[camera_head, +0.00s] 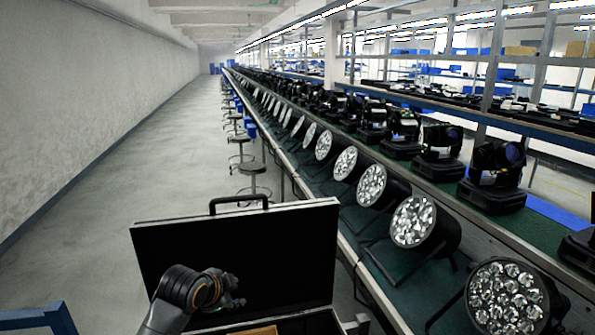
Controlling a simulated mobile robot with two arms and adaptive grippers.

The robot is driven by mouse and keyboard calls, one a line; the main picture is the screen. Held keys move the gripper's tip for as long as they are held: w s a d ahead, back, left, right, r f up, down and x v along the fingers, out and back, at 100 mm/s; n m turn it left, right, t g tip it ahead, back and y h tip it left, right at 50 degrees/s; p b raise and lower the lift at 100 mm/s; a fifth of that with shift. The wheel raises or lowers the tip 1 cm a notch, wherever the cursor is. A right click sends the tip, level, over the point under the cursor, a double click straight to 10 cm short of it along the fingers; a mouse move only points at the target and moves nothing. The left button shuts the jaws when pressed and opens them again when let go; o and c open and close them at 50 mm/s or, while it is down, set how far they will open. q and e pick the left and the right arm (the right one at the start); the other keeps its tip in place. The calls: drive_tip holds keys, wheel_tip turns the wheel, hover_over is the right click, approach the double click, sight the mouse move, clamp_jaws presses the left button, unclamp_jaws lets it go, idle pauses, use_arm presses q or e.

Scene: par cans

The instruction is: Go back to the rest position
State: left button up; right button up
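My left gripper (229,292) is at the lower left, in front of the raised lid of a black case (285,245). Its dark fingers blend into the black lid, so I cannot make out whether they are open or shut. I see no object clearly held in it. My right gripper is not in view. Several par cans (413,221) with round, multi-lens faces stand in a row on the green bench (393,278) to the right of the case. The nearest par can (505,297) is at the lower right.
The case stands open, its lower part cut off by the bottom edge, with a brown piece (255,331) inside. Stools (252,170) line the bench. Black moving-head lights (495,178) stand on a bench behind. The grey aisle floor (120,195) is clear.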

use_arm(q)
drive_tip(key=s+f+n+g, duration=0.1)
drive_tip(key=s+f+n, duration=0.1)
drive_tip(key=s+f, duration=0.5)
drive_tip(key=s+a+f+n+g, duration=0.1)
drive_tip(key=s+f+n, duration=0.2)
drive_tip(key=s, duration=0.8)
drive_tip(key=s+f+n+g, duration=0.2)
drive_tip(key=s+f, duration=0.3)
drive_tip(key=s, duration=0.4)
drive_tip(key=s+a+f+n+g+y, duration=0.1)
drive_tip(key=s+a+n, duration=0.1)
drive_tip(key=s, duration=0.5)
drive_tip(key=s+a+n+g+y, duration=0.1)
drive_tip(key=s+n, duration=0.2)
drive_tip(key=s, duration=0.4)
wheel_tip(320, 180, down, 29)
drive_tip(key=b, duration=0.4)
drive_tip(key=s+a+f+g+b, duration=0.2)
drive_tip(key=s+a+f+b, duration=0.1)
drive_tip(key=s+f, duration=1.4)
wheel_tip(320, 180, down, 4)
drive_tip(key=shift+s+m+b, duration=0.35)
drive_tip(key=shift+m+b, duration=0.05)
drive_tip(key=shift+b, duration=0.1)
